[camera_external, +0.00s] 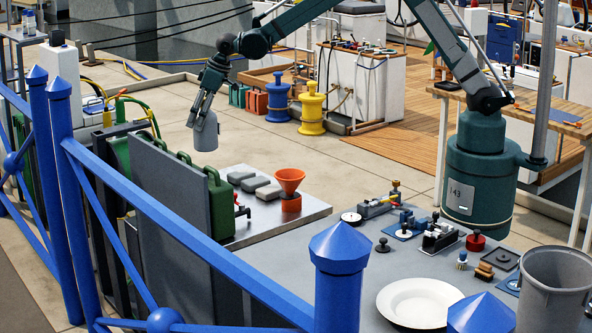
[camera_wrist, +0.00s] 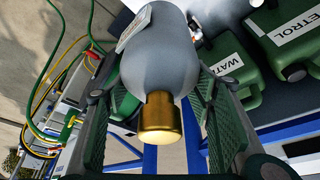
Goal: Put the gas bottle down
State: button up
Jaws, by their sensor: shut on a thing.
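The gas bottle (camera_external: 205,134) is a grey cylinder with a rounded shoulder. My gripper (camera_external: 204,112) is shut on it from above and holds it in the air, roughly upright, beyond the grey panel and the green can. In the wrist view the bottle (camera_wrist: 160,60) sits between my two dark green fingers, with its brass neck (camera_wrist: 160,120) towards the camera and a white label on its upper left. Its base is hidden in the wrist view. In the external view it hangs clear of the surfaces around it.
Green cans (camera_external: 219,205) stand by a grey panel (camera_external: 172,198); the wrist view shows a can labelled PETROL (camera_wrist: 292,45). An orange funnel (camera_external: 289,181) and grey blocks (camera_external: 255,185) sit on a metal bench top. A blue railing (camera_external: 180,225) runs along the front. Open floor lies behind the bottle.

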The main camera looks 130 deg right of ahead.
notch_tip(320, 180, up, 16)
jog(key=w+a+n+p, duration=0.1)
jog(key=w+a, duration=0.5)
jog(key=a, duration=0.6)
jog(key=w+a+n+y+p, duration=0.1)
jog(key=w+a+n, duration=0.1)
jog(key=w+a, duration=0.75)
jog(key=w+a+n+p, duration=0.1)
jog(key=w+a, duration=0.2)
jog(key=a, duration=1.2)
jog(key=a+n+t+y+p, duration=0.1)
jog(key=a+n+y+p, duration=0.3)
jog(key=a, duration=4.5)
notch_tip(320, 180, down, 12)
jog(key=n+h, duration=0.1)
jog(key=shift+r+h+b, duration=0.25)
jog(key=shift+h+b, duration=0.15)
jog(key=shift+b, duration=0.05)
jog(key=shift+w+a, duration=0.1)
notch_tip(320, 180, down, 6)
